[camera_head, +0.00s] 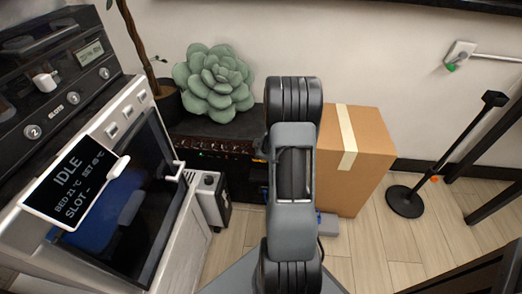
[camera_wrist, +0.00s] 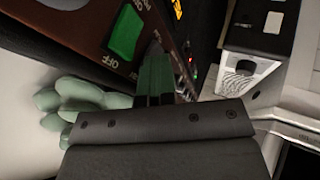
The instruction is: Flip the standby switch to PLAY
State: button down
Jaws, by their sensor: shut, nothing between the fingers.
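A dark amplifier (camera_head: 240,130) with a brown control panel (camera_head: 212,147) sits low against the wall in the head view. In the wrist view the panel (camera_wrist: 92,14) runs diagonally. It carries a lit green rocker switch (camera_wrist: 126,32) with "OFF" printed below it. No switch marked standby or PLAY can be read; part of the panel is hidden behind my fingers. My gripper (camera_wrist: 155,62) is shut and empty, its fingertips close to the panel, just right of the green switch; contact cannot be told. In the head view my arm hides the gripper.
A green succulent (camera_head: 213,82) stands on the amplifier. A cardboard box (camera_head: 365,155) is right of my arm. A white machine with an "IDLE" display (camera_head: 75,180) stands at left, and a small black-and-white box (camera_head: 212,200) beside it. Floor at right is clear around a stand (camera_head: 405,201).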

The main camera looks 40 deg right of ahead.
jog(key=s+a+f+p+v, duration=0.1)
jog(key=p+v, duration=0.4)
jog(key=v, duration=0.7)
jog(key=shift+a, duration=0.65)
jog(key=shift+s+r, duration=0.1)
